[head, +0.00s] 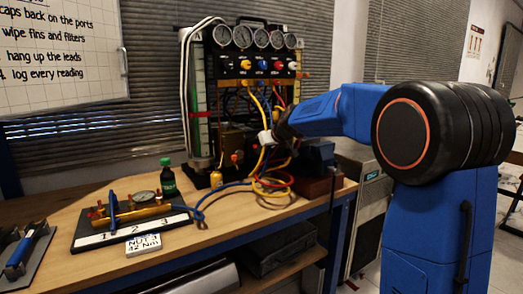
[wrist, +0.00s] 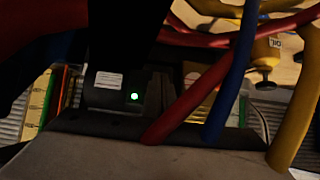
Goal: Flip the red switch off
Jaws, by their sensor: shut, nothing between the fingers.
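I cannot make out a red switch for certain in either view. In the head view, my gripper (head: 267,138) is small at the end of the blue arm, in front of the gauge rig (head: 233,66) and above the coiled hoses. It is shut and appears empty. Below and right of it, a dark blue unit (head: 318,154) sits on a brown box (head: 318,187), partly behind the arm. The wrist view is dark and looks upside down. It shows a black block (wrist: 105,98) with a pale label and a lit green lamp (wrist: 134,96); I cannot tell what it belongs to.
Red (wrist: 190,105), blue (wrist: 232,85) and yellow (wrist: 296,110) hoses cross the wrist view closely. On the bench (head: 190,240) are a dark bottle (head: 167,178), a brass manifold (head: 130,209) on a numbered plate and a small card (head: 143,244). The bench's front middle is clear.

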